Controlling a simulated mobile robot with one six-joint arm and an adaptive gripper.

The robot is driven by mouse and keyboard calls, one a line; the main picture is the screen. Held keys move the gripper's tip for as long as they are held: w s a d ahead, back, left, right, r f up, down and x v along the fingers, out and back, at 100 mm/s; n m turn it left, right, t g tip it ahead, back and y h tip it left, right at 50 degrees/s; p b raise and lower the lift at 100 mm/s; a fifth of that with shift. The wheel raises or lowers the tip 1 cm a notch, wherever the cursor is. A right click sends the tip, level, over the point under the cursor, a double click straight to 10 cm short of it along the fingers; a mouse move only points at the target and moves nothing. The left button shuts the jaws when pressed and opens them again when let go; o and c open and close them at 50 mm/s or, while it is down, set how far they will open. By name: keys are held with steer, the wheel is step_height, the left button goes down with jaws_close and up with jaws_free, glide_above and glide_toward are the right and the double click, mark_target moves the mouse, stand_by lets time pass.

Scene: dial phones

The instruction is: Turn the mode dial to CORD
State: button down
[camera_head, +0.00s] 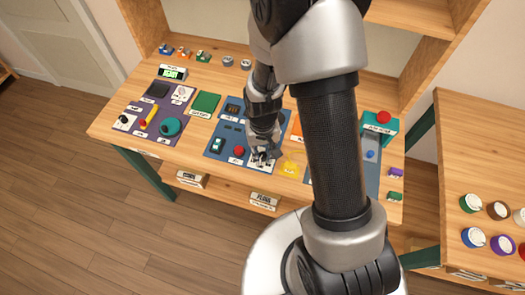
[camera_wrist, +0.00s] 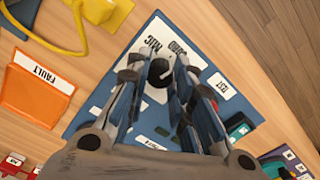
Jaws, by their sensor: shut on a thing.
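The mode dial (camera_wrist: 160,72) is a black round knob on a white plate, seen between my fingers in the wrist view. A light pointer line on it slants up and to the right in that view. Two small upside-down labels sit just above it; the left (camera_wrist: 153,46) seems to read MIC and the right (camera_wrist: 178,47) seems to read CORD. My gripper (camera_wrist: 161,78) is shut on the dial, one finger on each side. In the head view my gripper (camera_head: 263,156) is down at the white plate on the blue panel (camera_head: 215,150), and it hides the dial.
A yellow piece with a cord (camera_wrist: 100,15) and an orange FAULT tray (camera_wrist: 40,85) lie beside the panel. A red button (camera_head: 239,151) is close to my gripper's left. A purple panel (camera_head: 130,130) with parts lies further left.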

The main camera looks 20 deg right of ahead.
mark_target(262, 155)
steer(key=shift+n, duration=0.9)
steer(key=c, duration=1.4)
jaws_free()
steer(key=shift+o, duration=0.2)
steer(key=shift+r, duration=0.15)
step_height(262, 155, up, 12)
